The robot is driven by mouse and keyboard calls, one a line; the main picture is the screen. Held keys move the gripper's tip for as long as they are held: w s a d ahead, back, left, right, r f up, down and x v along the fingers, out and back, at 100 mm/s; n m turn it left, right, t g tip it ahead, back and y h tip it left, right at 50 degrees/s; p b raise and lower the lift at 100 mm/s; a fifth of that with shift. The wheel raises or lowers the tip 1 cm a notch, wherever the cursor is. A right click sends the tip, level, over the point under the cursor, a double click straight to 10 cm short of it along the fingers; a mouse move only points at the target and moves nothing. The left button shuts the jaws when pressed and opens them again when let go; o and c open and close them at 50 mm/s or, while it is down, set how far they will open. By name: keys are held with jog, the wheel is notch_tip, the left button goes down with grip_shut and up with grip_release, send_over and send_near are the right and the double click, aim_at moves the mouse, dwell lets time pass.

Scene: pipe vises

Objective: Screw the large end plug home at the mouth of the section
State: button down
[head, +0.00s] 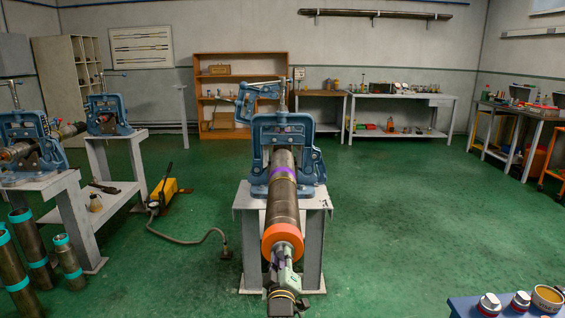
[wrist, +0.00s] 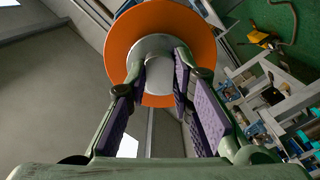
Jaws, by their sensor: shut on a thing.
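The section (head: 285,207) is a dark steel pipe with a purple band, lying in a blue vise (head: 263,135) with its mouth toward me. The large end plug (head: 283,235) shows as an orange disc at the mouth; whether a gap is left there is hidden. In the wrist view the plug (wrist: 205,35) has a grey central boss. My gripper (head: 281,262) is shut on that boss, one purple-padded finger on each side. It also shows in the wrist view (wrist: 162,66), in line with the plug. The pipe wall behind the disc is hidden in the wrist view.
A grey stand (head: 312,215) carries the vise. Two more vises on stands are at left, with several teal-banded pipes (head: 33,250) on the floor. A yellow pump (head: 165,192) has a hose running toward the stand. A blue surface (head: 470,308) is at lower right.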

jog(key=m, duration=1.1)
jog(key=shift+m, duration=0.4)
jog(key=m, duration=0.3)
jog(key=shift+m, duration=0.4)
jog(key=m, duration=0.4)
jog(key=shift+m+y, duration=0.3)
jog(key=shift+y, duration=0.1)
jog(key=m, duration=0.5)
jog(key=shift+r+m, duration=0.1)
jog(key=shift+m, duration=0.2)
